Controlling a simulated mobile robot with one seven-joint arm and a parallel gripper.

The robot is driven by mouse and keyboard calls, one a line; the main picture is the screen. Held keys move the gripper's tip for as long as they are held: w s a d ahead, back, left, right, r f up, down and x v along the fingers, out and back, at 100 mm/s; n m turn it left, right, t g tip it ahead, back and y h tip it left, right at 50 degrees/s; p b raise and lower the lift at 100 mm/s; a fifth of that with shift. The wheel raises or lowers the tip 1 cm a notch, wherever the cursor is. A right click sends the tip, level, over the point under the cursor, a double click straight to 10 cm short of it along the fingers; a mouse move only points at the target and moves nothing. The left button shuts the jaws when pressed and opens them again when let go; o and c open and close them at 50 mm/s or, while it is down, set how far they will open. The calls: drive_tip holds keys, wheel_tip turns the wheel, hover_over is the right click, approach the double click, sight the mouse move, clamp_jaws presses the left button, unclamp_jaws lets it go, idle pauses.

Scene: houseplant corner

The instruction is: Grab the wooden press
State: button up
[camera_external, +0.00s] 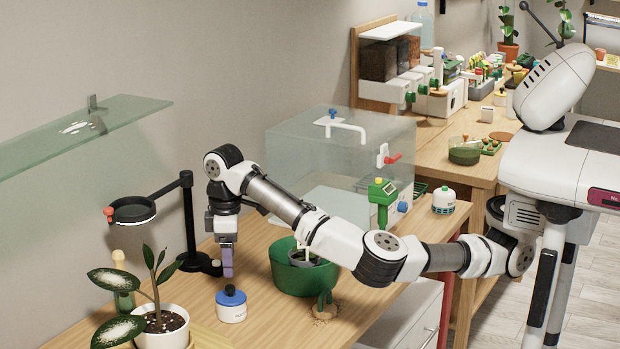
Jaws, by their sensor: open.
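What looks like the wooden press (324,312), a light wooden disc with a green handle standing up on it, sits near the front edge of the wooden table. My gripper (227,272) points down, open, with nothing seen between its fingers. It is above a white jar with a blue lid (231,308), apart from it, and to the left of the press. The gap between the fingers is hard to make out from this side.
A green tub (285,278) with a small pot inside stands behind the press, under my forearm. A potted plant (160,322) is at the front left. A black ring stand (190,225) rises behind my gripper. A clear box (310,160) stands at the back.

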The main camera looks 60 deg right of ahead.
drive_tip(key=shift+s+d+r+p, duration=0.2)
drive_tip(key=shift+s+r+p, duration=0.15)
drive_tip(key=s+d+r+m+p, duration=0.2)
drive_tip(key=s+d+p, duration=0.1)
drive_tip(key=s+d, duration=0.15)
drive_tip(key=m+p, duration=0.3)
approach(324, 307)
wheel_tip(324, 307, down, 8)
drive_tip(key=shift+w+f+p, duration=0.1)
drive_tip(key=shift+f+p, duration=0.1)
drive_tip(key=shift+p, duration=0.95)
drive_tip(key=shift+c, duration=0.4)
drive_tip(key=c, duration=1)
drive_tip(key=shift+c, duration=0.2)
drive_tip(key=shift+r, duration=0.15)
